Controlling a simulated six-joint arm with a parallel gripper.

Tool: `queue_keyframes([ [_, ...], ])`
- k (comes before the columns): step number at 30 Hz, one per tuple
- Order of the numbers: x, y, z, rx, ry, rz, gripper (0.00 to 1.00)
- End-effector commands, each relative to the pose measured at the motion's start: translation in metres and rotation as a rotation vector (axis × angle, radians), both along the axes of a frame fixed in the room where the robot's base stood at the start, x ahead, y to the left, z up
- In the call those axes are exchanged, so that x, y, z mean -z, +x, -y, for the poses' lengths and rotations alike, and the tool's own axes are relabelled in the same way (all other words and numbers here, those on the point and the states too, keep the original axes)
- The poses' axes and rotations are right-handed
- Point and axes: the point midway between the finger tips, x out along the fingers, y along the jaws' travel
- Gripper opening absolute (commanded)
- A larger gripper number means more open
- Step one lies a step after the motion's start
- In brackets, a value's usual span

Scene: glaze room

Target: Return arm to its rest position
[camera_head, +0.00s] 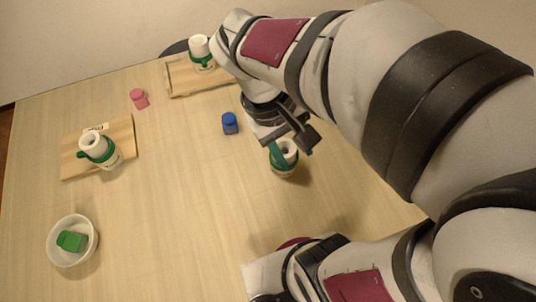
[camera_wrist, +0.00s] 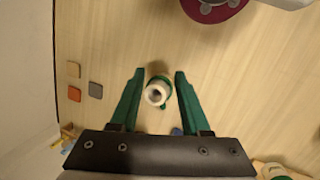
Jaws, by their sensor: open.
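My gripper (camera_wrist: 159,73) is open, with its green fingers on either side of a white and green vessel (camera_wrist: 157,93) in the wrist view; I cannot tell whether they touch it. In the head view this vessel (camera_head: 284,168) stands upright on the table below my gripper (camera_head: 291,150), partly covered by a finger. My arm reaches out over the right side of the table.
Similar vessels stand on the left board (camera_head: 127,135) and back board (camera_head: 180,88). A blue jar (camera_head: 230,124) and pink jar (camera_head: 139,98) stand on the table (camera_head: 190,200). A white bowl (camera_head: 55,250) holds a green jar (camera_head: 72,241). Small square tiles (camera_wrist: 95,90) show in the wrist view.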

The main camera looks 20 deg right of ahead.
Motion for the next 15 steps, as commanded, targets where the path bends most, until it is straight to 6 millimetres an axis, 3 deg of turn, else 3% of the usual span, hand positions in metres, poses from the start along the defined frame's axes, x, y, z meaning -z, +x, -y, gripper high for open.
queue_keyframes([
  [1,-0.003,-0.025,-0.013,0.176,0.089,0.067,0.46],
  [3,-0.002,-0.049,-0.034,0.401,0.208,0.13,0.46],
  [6,-0.002,-0.064,-0.055,0.592,0.311,0.175,0.46],
  [15,-0.002,-0.068,-0.062,0.655,0.348,0.185,0.46],
])
